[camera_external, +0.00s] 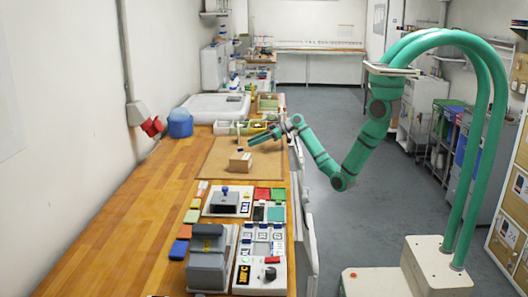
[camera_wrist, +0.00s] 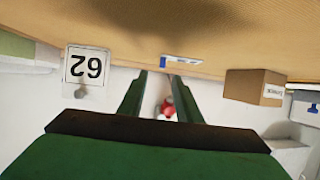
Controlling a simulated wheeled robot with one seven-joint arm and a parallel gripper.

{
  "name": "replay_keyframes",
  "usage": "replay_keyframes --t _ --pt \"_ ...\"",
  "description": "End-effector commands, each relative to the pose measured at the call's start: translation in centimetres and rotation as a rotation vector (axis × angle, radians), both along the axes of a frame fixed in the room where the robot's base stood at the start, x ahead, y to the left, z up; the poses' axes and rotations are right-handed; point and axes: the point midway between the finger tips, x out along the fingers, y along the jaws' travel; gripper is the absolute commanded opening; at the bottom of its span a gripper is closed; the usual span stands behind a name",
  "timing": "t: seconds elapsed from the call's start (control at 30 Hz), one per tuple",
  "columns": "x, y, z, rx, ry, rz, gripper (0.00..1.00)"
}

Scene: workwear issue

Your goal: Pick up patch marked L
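A small white piece with blue marks (camera_wrist: 184,62) lies at the edge of the brown mat, just beyond my fingertips in the wrist view. It may be a patch; its marking is too small to read, so I cannot tell whether it is L. A small white and blue piece also shows by the box in the external view (camera_external: 240,150). My gripper (camera_wrist: 158,74) has its two green fingers apart with nothing held between them. In the external view my gripper (camera_external: 253,141) reaches low over the mat from the right.
A cardboard box (camera_external: 240,163) sits on the brown mat (camera_external: 215,160); it also shows in the wrist view (camera_wrist: 255,87). A card with upside-down digits (camera_wrist: 86,66) is at left. A blue container (camera_external: 180,123) stands at the back left.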

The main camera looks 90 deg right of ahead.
Motion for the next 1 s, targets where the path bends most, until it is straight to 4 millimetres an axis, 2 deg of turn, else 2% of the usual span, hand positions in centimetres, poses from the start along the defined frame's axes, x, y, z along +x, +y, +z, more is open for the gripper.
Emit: replay_keyframes --t 0.23,0.53,0.83,0.87,0.9,1.0 --pt "1.5 0.4 -0.7 0.0 0.001 0.0 0.31" --pt "4.9 1.2 -2.3 -0.001 0.001 -0.001 0.31" --pt "5.3 1.3 -2.5 0.0 0.0 -0.002 0.31" --pt "5.3 1.3 -2.5 0.0 0.0 -0.002 0.29" --pt "5.3 1.3 -2.5 0.0 0.0 -0.002 0.19" --pt "5.3 1.3 -2.5 0.0 0.0 -0.002 0.0"
